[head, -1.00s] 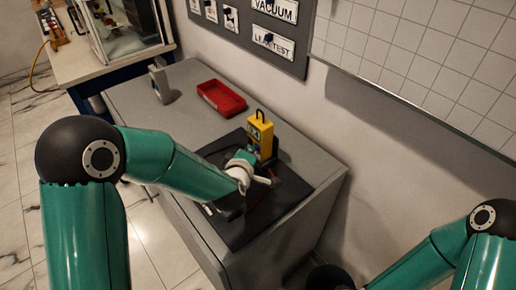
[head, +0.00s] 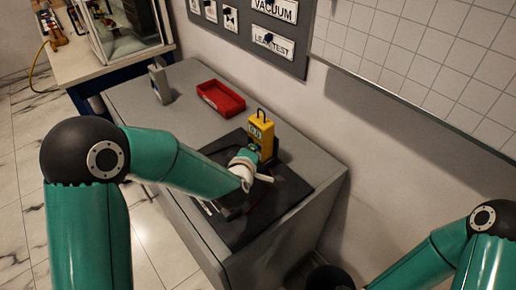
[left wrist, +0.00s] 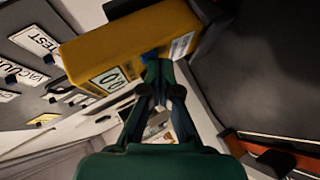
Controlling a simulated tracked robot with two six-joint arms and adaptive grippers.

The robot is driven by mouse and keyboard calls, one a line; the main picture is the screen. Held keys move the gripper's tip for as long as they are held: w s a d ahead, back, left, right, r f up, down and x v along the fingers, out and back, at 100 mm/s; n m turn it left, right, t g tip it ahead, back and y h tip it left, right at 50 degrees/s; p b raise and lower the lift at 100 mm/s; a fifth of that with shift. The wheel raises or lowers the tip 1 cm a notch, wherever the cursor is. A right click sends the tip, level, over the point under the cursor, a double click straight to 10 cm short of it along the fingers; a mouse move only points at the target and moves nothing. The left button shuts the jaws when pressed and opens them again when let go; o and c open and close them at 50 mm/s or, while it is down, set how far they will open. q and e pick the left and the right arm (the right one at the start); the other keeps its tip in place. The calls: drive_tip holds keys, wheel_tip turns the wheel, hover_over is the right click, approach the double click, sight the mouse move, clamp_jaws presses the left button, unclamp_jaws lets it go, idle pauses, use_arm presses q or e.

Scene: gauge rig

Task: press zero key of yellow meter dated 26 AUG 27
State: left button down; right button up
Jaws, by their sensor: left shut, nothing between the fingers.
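The yellow meter (head: 262,134) stands upright on a black mat (head: 295,190) on the grey bench. In the left wrist view the meter (left wrist: 125,45) shows a light display with dark digits, a blue key (left wrist: 150,55), and a white label (left wrist: 181,46) whose print is too small to read. My left gripper (head: 252,151) is right at the meter's front, partly hidden by its own wrist in the head view. In the left wrist view its shut, empty fingertips (left wrist: 157,68) are at the blue key; I cannot tell whether they touch it. My right gripper is out of view.
A red tray (head: 221,97) and a grey device (head: 160,83) stand farther back on the bench. A wall board (head: 262,40) with labels hangs behind. Open bench top lies left of the tray.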

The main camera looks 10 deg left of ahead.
use_arm(q)
drive_tip(key=shift+s+a, duration=0.1)
drive_tip(key=shift+s+a+b, duration=0.55)
drive_tip(key=shift+s+b, duration=0.05)
drive_tip(key=shift+s, duration=0.1)
drive_tip(key=shift+s+a+f+b, duration=0.1)
drive_tip(key=shift+s+a+b, duration=0.35)
drive_tip(key=shift+s, duration=0.05)
drive_tip(key=shift+s+a+b, duration=0.4)
drive_tip(key=shift+s+a, duration=0.15)
drive_tip(key=shift+s, duration=0.2)
drive_tip(key=shift+s+a+b, duration=0.4)
drive_tip(key=shift+s+a, duration=0.15)
drive_tip(key=shift+s, duration=0.2)
